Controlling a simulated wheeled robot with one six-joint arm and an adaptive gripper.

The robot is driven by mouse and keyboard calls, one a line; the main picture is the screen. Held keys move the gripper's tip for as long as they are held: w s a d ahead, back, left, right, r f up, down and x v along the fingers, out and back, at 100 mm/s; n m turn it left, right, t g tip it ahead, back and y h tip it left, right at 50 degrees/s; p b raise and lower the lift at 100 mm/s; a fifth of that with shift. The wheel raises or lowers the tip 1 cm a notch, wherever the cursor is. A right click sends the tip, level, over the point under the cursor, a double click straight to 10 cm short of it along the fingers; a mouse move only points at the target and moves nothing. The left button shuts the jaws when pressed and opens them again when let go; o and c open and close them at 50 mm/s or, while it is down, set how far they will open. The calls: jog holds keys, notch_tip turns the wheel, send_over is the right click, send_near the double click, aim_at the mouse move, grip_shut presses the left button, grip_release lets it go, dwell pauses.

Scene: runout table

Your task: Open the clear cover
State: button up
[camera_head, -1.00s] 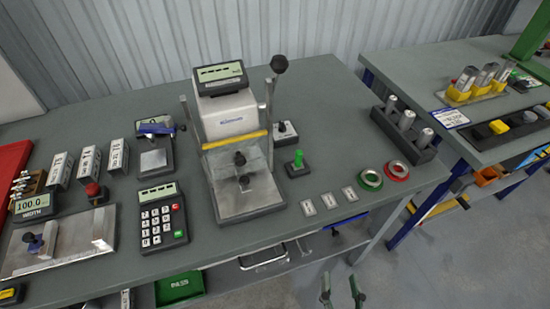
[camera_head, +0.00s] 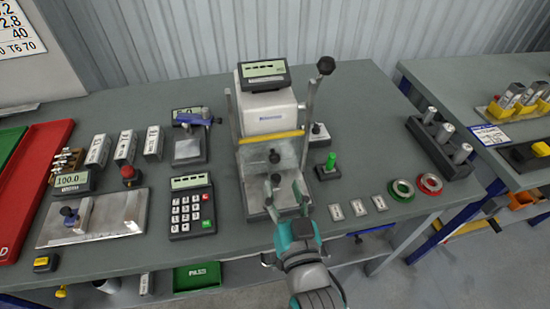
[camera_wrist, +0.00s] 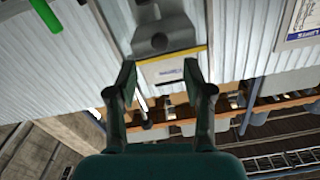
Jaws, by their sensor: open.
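The tester (camera_head: 266,108) is a white unit with a display on top, two upright posts and a grey base. Its clear cover (camera_head: 288,150) hangs down in front of the body, with a yellow strip (camera_head: 271,137) along its upper edge; it looks lowered over the dark clamps (camera_head: 274,157). The yellow strip also shows in the wrist view (camera_wrist: 188,50). My gripper (camera_head: 286,181), with a teal body, is in front of the cover over the tester's base. Its fingers (camera_wrist: 158,80) are apart with nothing between them. Whether they touch the cover cannot be told.
A black-knobbed lever (camera_head: 325,66) rises beside the right post. Red and green rings (camera_head: 401,189) lie further right. Bare table (camera_head: 365,130) lies behind them.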

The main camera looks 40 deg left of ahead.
aim_at(275, 161)
jog(key=x, duration=0.9)
jog(key=shift+d, duration=0.1)
grip_shut()
